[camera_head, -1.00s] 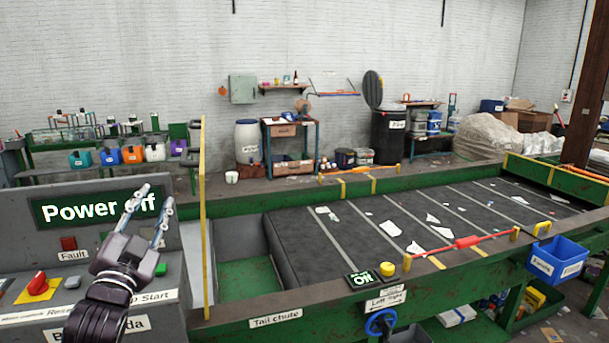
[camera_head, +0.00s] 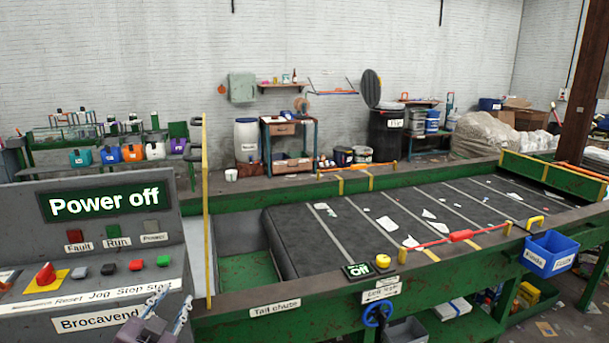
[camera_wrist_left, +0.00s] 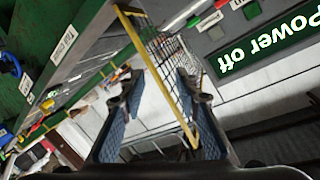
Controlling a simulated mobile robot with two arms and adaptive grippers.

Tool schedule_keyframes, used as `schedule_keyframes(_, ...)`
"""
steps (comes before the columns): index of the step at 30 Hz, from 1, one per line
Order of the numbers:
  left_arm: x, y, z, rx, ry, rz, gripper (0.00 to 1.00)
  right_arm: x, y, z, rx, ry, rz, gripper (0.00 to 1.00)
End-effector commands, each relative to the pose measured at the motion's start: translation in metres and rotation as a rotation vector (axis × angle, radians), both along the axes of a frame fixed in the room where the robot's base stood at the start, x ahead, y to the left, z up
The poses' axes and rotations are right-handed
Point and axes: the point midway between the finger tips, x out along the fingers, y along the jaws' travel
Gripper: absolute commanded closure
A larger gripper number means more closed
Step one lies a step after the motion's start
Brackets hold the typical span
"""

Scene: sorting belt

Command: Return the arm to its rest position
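My left gripper (camera_head: 182,314) shows at the bottom edge of the head view, low in front of the grey control panel (camera_head: 25,312). In the left wrist view its two fingers (camera_wrist_left: 155,115) stand apart with nothing between them. The panel's display (camera_head: 105,202) reads "Power off". Below it are a red knob on a yellow plate (camera_head: 46,274) and a row of small buttons (camera_head: 136,265). My right gripper is in neither view.
The sorting belt (camera_head: 310,255) with scattered white scraps lies to the right, inside a green frame. A yellow post (camera_head: 206,220) stands between panel and belt. A blue bin (camera_head: 550,254) hangs on the front side. A blue handwheel (camera_head: 377,314) juts out below the frame.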

Motion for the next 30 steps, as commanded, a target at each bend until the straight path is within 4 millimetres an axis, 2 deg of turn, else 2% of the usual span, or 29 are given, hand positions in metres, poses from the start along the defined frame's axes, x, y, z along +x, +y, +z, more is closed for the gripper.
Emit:
schedule_keyframes(1, -0.019, -0.007, -0.031, -0.032, 0.082, 0.003, 0.70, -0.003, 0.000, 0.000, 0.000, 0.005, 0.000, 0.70)
schedule_keyframes(3, -0.049, -0.016, -0.073, -0.081, 0.205, 0.016, 0.70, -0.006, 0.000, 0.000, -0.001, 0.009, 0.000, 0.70)
schedule_keyframes(5, -0.080, -0.024, -0.107, -0.124, 0.315, 0.031, 0.70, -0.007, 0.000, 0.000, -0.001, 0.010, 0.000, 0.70)
schedule_keyframes(6, -0.102, -0.029, -0.128, -0.151, 0.388, 0.042, 0.70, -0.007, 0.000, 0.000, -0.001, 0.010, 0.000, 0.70)
schedule_keyframes(9, -0.156, -0.041, -0.169, -0.210, 0.554, 0.073, 0.70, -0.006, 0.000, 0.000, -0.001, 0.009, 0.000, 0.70)
schedule_keyframes(12, -0.204, -0.051, -0.197, -0.255, 0.691, 0.102, 0.70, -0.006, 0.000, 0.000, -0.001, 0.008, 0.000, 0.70)
schedule_keyframes(15, -0.246, -0.058, -0.215, -0.289, 0.805, 0.130, 0.70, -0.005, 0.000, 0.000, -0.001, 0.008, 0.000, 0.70)
schedule_keyframes(21, -0.322, -0.071, -0.237, -0.341, 0.999, 0.182, 0.70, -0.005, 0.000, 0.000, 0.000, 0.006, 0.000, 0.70)
schedule_keyframes(23, -0.343, -0.075, -0.240, -0.354, 1.052, 0.198, 0.70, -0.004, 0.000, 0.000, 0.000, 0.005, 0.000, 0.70)
schedule_keyframes(30, -0.327, -0.076, -0.306, -0.346, 1.069, 0.199, 0.70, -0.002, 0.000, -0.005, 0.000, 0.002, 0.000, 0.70)
